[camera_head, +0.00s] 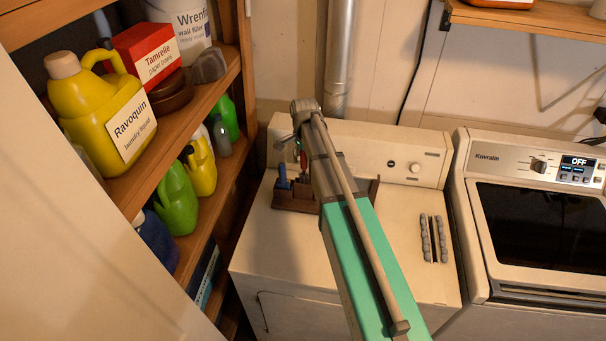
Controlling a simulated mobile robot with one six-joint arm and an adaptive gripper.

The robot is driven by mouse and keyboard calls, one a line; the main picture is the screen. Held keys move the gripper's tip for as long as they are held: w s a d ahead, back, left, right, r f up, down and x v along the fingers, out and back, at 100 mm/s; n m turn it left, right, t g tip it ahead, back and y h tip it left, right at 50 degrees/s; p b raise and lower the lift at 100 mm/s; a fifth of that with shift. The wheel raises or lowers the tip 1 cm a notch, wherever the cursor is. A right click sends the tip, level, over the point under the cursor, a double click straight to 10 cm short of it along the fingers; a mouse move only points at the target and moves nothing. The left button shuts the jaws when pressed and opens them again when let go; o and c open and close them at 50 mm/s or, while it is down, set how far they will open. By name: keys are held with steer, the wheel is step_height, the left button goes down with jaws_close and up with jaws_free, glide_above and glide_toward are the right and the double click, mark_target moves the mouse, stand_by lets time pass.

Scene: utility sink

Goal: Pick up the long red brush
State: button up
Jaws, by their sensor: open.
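A small red piece (303,160) shows beside my arm, above a brown wooden caddy (297,205) on top of the white washer. It may be part of the long red brush, but most of it is hidden behind my arm. My arm reaches from the bottom of the view to the back of the washer top. My gripper (284,143) is at its far end, small and partly hidden, close to the red piece and above the caddy. It is open, and I see nothing held in it.
A blue-handled item (283,178) stands in the caddy. A dark strip with grey lumps (434,238) lies on the washer (260,240), right of my arm. Shelves (150,185) with bottles rise at left. A second appliance (540,235) is at right. The washer's front left top is clear.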

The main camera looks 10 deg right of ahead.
jaws_close()
stand_by(0.4)
steer(key=shift+r, duration=0.2)
step_height(320, 180, up, 10)
steer(key=p, duration=1)
steer(key=shift+f, duration=0.2)
steer(key=shift+s, duration=0.1)
stand_by(0.7)
